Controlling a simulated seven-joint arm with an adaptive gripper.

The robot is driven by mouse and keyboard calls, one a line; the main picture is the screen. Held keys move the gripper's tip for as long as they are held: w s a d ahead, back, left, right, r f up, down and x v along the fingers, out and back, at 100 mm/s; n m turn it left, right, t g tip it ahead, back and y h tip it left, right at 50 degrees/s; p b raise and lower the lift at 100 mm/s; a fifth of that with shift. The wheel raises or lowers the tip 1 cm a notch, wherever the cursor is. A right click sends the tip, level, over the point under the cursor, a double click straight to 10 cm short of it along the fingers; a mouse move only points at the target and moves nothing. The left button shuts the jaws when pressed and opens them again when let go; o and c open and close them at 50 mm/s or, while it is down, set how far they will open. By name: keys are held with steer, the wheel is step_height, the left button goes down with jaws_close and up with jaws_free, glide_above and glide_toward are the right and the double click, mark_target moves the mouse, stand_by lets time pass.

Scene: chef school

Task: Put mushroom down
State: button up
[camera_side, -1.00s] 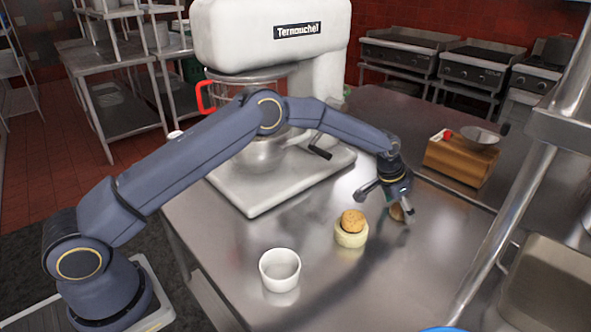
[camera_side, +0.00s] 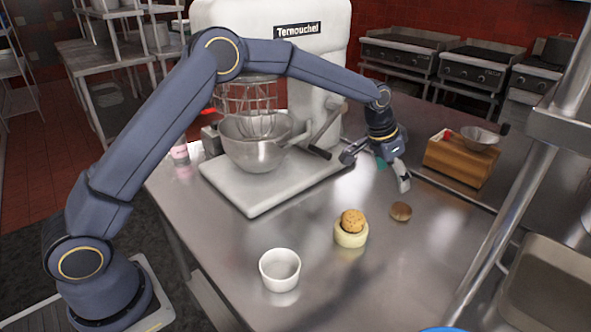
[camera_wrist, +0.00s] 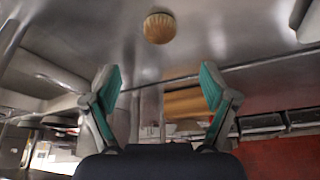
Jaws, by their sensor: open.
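The mushroom (camera_side: 401,211) is a small round brown cap resting on the steel table, right of a pale round piece with a brown top. In the wrist view the mushroom (camera_wrist: 159,28) lies beyond the fingertips, apart from them. My gripper (camera_side: 375,166) is raised above and behind the mushroom in the side view. In the wrist view its two teal-padded fingers (camera_wrist: 161,88) are wide apart with nothing between them.
A white cup (camera_side: 280,270) stands near the front. The pale piece (camera_side: 351,236) with a brown top (camera_side: 353,220) stands right of it. A large mixer (camera_side: 262,190) stands at left. A wooden box scale (camera_side: 458,158) is at back right.

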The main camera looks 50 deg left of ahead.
steer(key=s+a+r+n+t+y, duration=0.1)
steer(key=s+a+r, duration=0.3)
steer(key=s+r, duration=0.35)
steer(key=s+a+r, duration=0.3)
steer(key=s+r, duration=0.4)
steer(key=s, duration=0.2)
steer(key=s+a+f+n, duration=0.1)
steer(key=s+a, duration=0.2)
steer(key=s, duration=0.8)
steer(key=s+a+f+n, duration=0.1)
steer(key=s+a+n, duration=0.1)
steer(key=s, duration=0.9)
steer(key=shift+s+a+t+y, duration=0.3)
steer(key=shift+s+a, duration=0.1)
steer(key=shift+f, duration=0.1)
